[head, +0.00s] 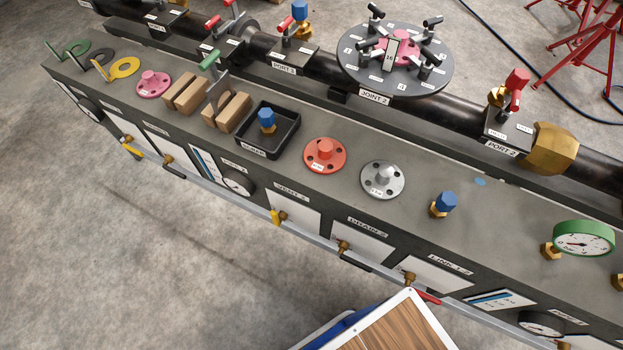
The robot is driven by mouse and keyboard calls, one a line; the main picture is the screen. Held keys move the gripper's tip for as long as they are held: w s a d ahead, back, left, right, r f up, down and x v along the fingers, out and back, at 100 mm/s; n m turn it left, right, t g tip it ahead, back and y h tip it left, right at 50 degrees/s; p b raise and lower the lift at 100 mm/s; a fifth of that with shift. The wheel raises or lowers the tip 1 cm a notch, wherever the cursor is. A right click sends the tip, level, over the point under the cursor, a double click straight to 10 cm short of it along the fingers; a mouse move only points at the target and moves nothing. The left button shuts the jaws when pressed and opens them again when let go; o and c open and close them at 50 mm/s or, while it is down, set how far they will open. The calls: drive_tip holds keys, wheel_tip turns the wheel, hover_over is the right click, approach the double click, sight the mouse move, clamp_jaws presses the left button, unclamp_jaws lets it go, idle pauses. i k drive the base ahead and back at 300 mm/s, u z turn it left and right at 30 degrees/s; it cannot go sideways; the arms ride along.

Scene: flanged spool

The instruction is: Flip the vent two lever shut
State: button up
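The vent two valve (284,215) is a small brass fitting on the front face of the bench, below the label "VENT 2" (292,191). Its yellow lever (275,217) is at the left side of the fitting and looks short and roughly upright in the picture. It does not lie along the rail as the yellow lever (133,151) farther left does. My gripper is not in view, and nothing touches the vent two lever.
A black lever (356,262) under "DRAIN 2" and a red lever (428,297) are to the right along the same pipe. A gauge (237,182) is to the left. The bench top holds a red flange (325,154) and a black tray (250,145).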

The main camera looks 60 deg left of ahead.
sight(278, 218)
drive_tip(key=z, duration=0.05)
drive_tip(key=i, duration=0.2)
drive_tip(key=u, duration=2.55)
